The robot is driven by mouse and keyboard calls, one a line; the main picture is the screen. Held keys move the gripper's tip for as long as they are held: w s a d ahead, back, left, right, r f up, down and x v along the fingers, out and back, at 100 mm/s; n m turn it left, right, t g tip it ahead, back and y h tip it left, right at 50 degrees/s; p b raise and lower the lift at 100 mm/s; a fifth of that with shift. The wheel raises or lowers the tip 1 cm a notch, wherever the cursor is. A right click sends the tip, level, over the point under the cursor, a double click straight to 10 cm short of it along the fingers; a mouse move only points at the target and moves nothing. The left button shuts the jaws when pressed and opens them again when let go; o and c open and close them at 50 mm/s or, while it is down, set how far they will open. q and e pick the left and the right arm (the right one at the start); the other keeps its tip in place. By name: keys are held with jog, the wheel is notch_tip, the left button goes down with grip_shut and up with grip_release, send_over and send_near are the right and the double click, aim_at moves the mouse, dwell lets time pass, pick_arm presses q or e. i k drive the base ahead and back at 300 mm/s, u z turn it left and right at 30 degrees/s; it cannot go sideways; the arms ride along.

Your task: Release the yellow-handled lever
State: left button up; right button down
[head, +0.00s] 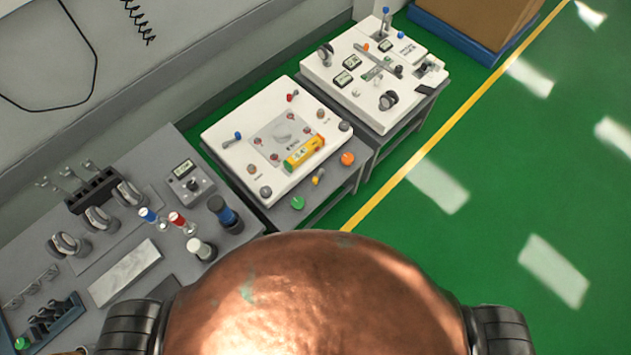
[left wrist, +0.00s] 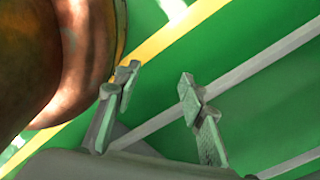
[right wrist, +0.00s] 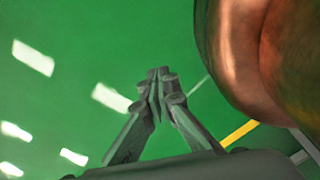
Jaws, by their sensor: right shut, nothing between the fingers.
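In the head view, a yellow bar-shaped piece with a green patch (head: 303,153) lies along the front part of a white panel (head: 222,132) on the middle cart. It may be the yellow handle of the lever, but I cannot make out a pivot or whether it is latched. A smaller yellow piece (head: 318,177) sits at the cart's front edge. Neither gripper shows in the head view. My left gripper (left wrist: 158,88) is open and empty above the green floor. My right gripper (right wrist: 161,84) is shut and empty, also over the floor, away from the carts.
An orange knob (head: 347,159) and a green knob (head: 297,203) flank the smaller yellow piece. A grey bench (head: 95,250) with valves and bottles stands at left. Another white panel cart (head: 345,45) stands behind. Open green floor (head: 470,190) lies right of a yellow line (head: 428,146).

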aim_at(314, 179)
jog(key=z, duration=1.25)
jog(key=k, duration=0.95)
jog(key=u, duration=1.5)
